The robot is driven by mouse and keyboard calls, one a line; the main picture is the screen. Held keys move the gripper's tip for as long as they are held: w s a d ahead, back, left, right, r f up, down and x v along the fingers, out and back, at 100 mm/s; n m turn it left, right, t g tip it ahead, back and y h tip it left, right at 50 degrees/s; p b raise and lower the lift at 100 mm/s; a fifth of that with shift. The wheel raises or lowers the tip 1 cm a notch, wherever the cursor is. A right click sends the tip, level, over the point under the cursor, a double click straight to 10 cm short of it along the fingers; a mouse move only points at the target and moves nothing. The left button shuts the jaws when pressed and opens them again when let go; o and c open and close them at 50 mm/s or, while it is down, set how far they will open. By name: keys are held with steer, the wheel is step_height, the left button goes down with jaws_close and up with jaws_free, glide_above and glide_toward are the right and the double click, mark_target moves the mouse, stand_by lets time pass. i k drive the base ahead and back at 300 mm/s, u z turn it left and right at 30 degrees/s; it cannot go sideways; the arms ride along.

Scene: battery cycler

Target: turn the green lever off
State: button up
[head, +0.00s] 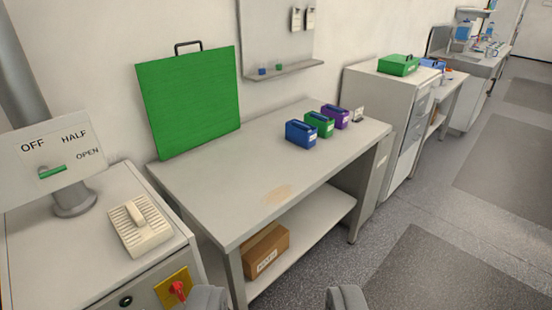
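A white sign (70,150) at the left carries the words OFF, HALF and OPEN. A short green bar (52,172), which looks like the green lever, shows low on the sign, below OFF. It lies nearly level, its right end rising slightly toward OPEN. I cannot tell its pivot or its full shape. My gripper (275,300) is open and empty at the bottom edge, with its two fingertips wide apart. It is well to the right of the green bar and not touching it.
A grey pipe (22,60) stands at the far left. A cabinet below has a red handle on a yellow plate (175,287). A bench (250,185) holds blue, green and purple boxes, a green panel (190,100) behind. A carton (266,250) sits underneath. Floor is open at right.

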mark_target(44, 172)
steer(key=u, duration=0.05)
steer(key=k, duration=0.5)
steer(key=u, duration=0.5)
steer(key=i, duration=0.4)
steer(key=u, duration=0.4)
